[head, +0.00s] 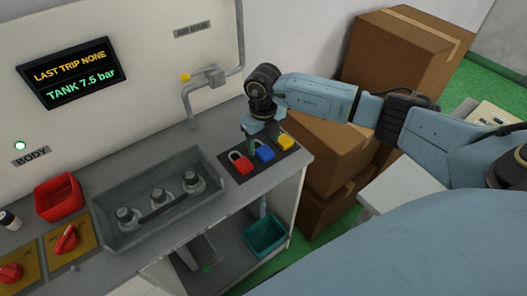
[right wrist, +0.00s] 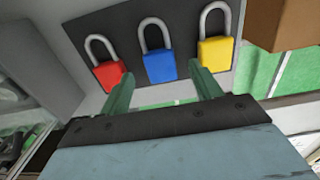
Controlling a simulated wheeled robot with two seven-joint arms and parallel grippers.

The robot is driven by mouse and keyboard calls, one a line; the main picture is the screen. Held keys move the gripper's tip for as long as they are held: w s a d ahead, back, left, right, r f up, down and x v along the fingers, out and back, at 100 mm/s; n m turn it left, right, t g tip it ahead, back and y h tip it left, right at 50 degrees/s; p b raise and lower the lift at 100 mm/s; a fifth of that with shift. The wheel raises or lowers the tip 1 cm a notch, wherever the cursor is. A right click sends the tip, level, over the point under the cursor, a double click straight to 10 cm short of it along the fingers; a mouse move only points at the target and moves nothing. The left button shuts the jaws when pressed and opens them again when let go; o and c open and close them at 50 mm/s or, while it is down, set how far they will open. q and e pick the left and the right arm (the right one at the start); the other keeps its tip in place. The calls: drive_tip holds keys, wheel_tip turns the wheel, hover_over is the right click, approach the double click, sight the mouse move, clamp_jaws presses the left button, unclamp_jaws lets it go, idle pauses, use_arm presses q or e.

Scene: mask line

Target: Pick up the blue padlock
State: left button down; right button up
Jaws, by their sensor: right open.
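The blue padlock (head: 265,153) lies on a dark mat at the right end of the counter, between the red padlock (head: 241,163) and the yellow padlock (head: 286,141). My right gripper (head: 262,138) is over the mat, close to the blue padlock, with its fingers apart and nothing between them. In the right wrist view the blue padlock (right wrist: 160,67) shows whole, its shackle pointing away, just beyond the gap between the open fingertips (right wrist: 163,83). I cannot tell whether the fingers touch it. My left gripper is not in view.
A grey tray (head: 110,232) with several round fittings is left of the mat. A pipe (head: 188,105) rises behind the counter. Cardboard boxes (head: 395,60) stand to the right. A teal bin (head: 265,237) sits below, and a red bin (head: 58,197) is far left.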

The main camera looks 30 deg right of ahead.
sight(264, 150)
drive_tip(key=shift+f, duration=1.4)
drive_tip(key=c, duration=1.1)
drive_tip(key=shift+r, duration=0.15)
wheel_tip(264, 150, up, 10)
drive_tip(key=shift+f, duration=0.1)
drive_tip(key=o, duration=0.3)
drive_tip(key=shift+c, duration=1)
